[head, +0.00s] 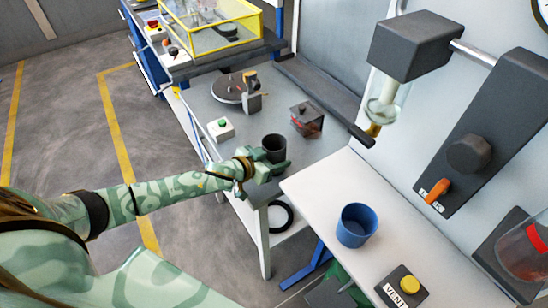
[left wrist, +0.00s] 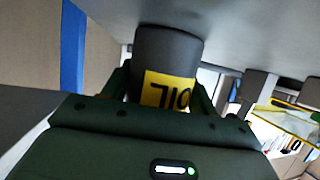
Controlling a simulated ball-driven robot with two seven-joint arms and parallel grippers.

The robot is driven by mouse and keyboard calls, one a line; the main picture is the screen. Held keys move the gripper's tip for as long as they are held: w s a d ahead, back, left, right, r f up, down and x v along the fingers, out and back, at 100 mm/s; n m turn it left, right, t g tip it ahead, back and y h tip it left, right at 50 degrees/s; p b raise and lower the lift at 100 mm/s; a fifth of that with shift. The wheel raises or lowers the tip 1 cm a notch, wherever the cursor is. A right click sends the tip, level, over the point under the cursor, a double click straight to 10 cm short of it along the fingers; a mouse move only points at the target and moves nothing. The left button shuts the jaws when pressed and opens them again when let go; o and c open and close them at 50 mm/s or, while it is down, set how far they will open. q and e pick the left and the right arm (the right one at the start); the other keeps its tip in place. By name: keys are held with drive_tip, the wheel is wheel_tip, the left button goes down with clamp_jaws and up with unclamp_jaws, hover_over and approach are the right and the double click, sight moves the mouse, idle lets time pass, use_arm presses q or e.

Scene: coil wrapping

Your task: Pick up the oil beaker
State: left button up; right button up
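The dark grey oil beaker (head: 274,146) stands on the grey workbench (head: 228,172) near its front corner. In the left wrist view the beaker (left wrist: 168,48) shows a yellow label with "OIL" in black, upside down in the picture. My left gripper (head: 268,165) reaches in from the left at the beaker. In the left wrist view its two fingers (left wrist: 172,92) stand on either side of the beaker, with a gap visible on the right side. It looks open around the beaker. My right gripper is not in view.
A white box with a green button (head: 221,128), a round turntable device (head: 232,88) and a dark box with a red part (head: 307,119) stand on the bench. A blue cup (head: 356,225) stands on the white table (head: 318,187) to the right.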

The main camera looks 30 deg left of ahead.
use_arm(q)
drive_tip(key=c, duration=0.3)
drive_tip(key=shift+r+p, duration=0.55)
drive_tip(key=shift+r, duration=0.55)
drive_tip(key=s+a+r+p, duration=0.3)
drive_tip(key=s+r+p, duration=0.1)
drive_tip(key=s+r, duration=0.6)
drive_tip(key=shift+f+p+v, duration=0.25)
drive_tip(key=shift+p+v, duration=0.1)
drive_tip(key=shift+v, duration=1.35)
